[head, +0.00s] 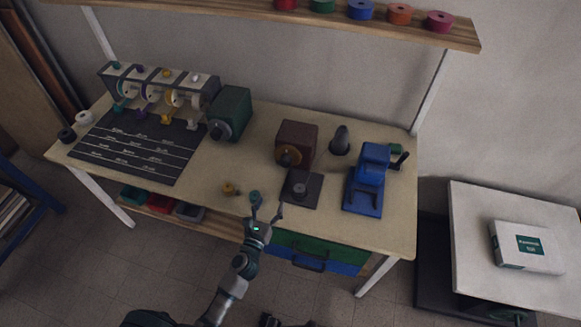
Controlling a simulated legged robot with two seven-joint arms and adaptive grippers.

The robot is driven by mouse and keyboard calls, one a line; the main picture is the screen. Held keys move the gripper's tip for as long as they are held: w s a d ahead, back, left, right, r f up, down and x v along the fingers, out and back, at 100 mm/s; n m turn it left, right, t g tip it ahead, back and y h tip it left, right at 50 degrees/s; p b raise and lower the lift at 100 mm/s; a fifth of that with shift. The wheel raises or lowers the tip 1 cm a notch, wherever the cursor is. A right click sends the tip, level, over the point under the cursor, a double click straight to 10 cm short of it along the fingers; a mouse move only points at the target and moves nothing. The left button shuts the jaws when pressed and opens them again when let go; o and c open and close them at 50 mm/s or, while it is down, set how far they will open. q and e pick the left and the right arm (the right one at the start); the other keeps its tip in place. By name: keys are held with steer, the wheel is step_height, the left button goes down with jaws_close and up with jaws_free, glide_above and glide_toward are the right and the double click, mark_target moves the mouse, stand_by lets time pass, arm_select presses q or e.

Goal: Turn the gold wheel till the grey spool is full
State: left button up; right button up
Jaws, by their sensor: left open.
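A brown box (297,139) stands mid-table with a dark wheel with a gold centre, the gold wheel (289,156), on its front. In front of it a small grey spool (299,189) sits on a dark square base. How much is wound on it is too small to tell. My left gripper (267,205) is open and empty at the table's front edge, left of and below the dark base, apart from the wheel. My right gripper does not show.
A blue machine (367,179) stands right of the spool. A small gold piece (228,188) and a teal piece (254,196) lie near my left gripper. A green box (230,113), a dark mat (133,147) and a rack of coloured reels (158,92) fill the left side.

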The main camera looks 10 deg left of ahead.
arm_select(q)
steer(key=n, duration=0.2)
steer(key=n+y, duration=0.1)
steer(key=shift+w+a+f, duration=0.1)
steer(key=shift+w+a, duration=0.15)
steer(key=shift+a, duration=0.1)
steer(key=shift+w+d, duration=0.1)
steer(key=shift+w, duration=0.25)
glide_toward(284, 165)
steer(key=w, duration=0.3)
steer(key=shift+d, duration=0.2)
steer(key=w+b, duration=0.1)
steer(key=w, duration=0.5)
steer(key=shift+w+a, duration=0.15)
steer(key=shift+w, duration=0.7)
steer(key=shift+w+d, duration=0.1)
steer(key=shift+d, duration=0.1)
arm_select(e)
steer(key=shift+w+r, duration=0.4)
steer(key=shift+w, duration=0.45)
arm_select(q)
steer(key=c, duration=1.1)
steer(key=shift+c, duration=0.2)
